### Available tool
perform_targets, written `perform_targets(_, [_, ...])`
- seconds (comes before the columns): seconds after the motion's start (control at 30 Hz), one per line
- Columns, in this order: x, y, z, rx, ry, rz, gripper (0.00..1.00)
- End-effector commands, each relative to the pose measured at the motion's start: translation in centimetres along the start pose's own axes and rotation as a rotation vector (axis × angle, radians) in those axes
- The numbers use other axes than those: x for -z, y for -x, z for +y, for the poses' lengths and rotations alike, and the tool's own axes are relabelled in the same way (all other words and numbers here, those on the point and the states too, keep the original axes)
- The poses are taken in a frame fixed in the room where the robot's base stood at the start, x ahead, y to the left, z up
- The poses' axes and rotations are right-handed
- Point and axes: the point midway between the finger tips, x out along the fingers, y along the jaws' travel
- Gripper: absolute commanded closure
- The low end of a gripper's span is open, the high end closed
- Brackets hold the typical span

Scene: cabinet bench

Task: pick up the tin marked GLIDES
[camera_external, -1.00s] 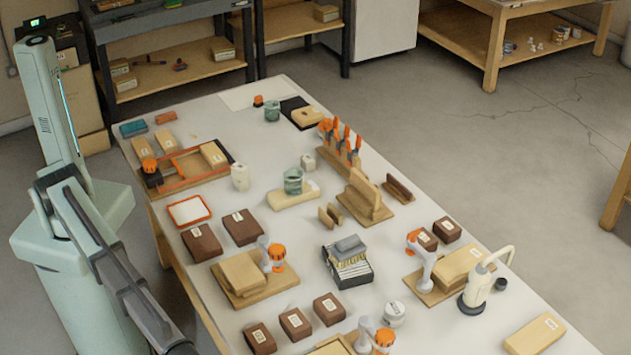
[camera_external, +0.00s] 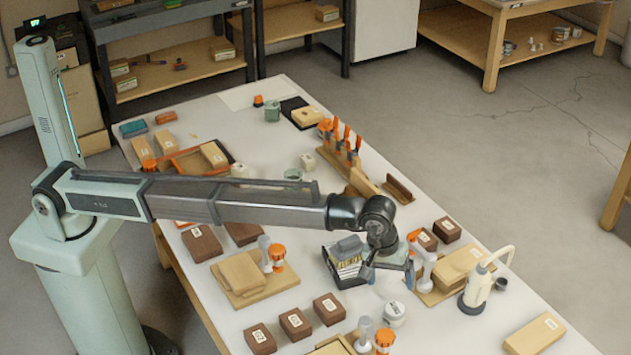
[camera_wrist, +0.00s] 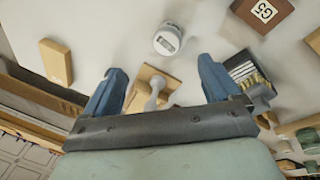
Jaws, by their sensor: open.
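A round white tin (camera_external: 393,314) stands upright on the bench. In the wrist view the tin (camera_wrist: 168,40) shows a pale lid with a small label, too small to read, so I cannot confirm the word GLIDES. My gripper (camera_external: 389,275) is above the bench, behind the tin in the external view, and apart from it. In the wrist view my gripper (camera_wrist: 161,70) has its two blue fingers spread wide with nothing held between them. The tin lies just beyond the fingertips, roughly centred between them.
A black card holder (camera_external: 340,280) stands left of my gripper. A grey-and-orange clamp (camera_external: 418,255) on a wooden block is close on the right. Several brown labelled boxes (camera_external: 295,322) and another clamp (camera_external: 383,340) lie near the tin. Bare bench lies right of the tin.

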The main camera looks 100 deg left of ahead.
Motion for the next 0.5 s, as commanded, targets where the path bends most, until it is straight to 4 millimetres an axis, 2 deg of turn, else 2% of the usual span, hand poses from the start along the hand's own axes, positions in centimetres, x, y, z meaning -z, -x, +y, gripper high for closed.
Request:
perform_targets(0.03, [0.9,-0.7,0.9,0.045,0.065,-0.018,0.09])
perform_targets(0.13, [1.8,-1.7,1.0,0.113,0.161,-0.045,0.09])
perform_targets(0.37, [2.2,-2.8,0.7,0.163,0.229,-0.063,0.09])
perform_targets(0.5, [2.0,-4.2,0.4,0.164,0.228,-0.062,0.09])
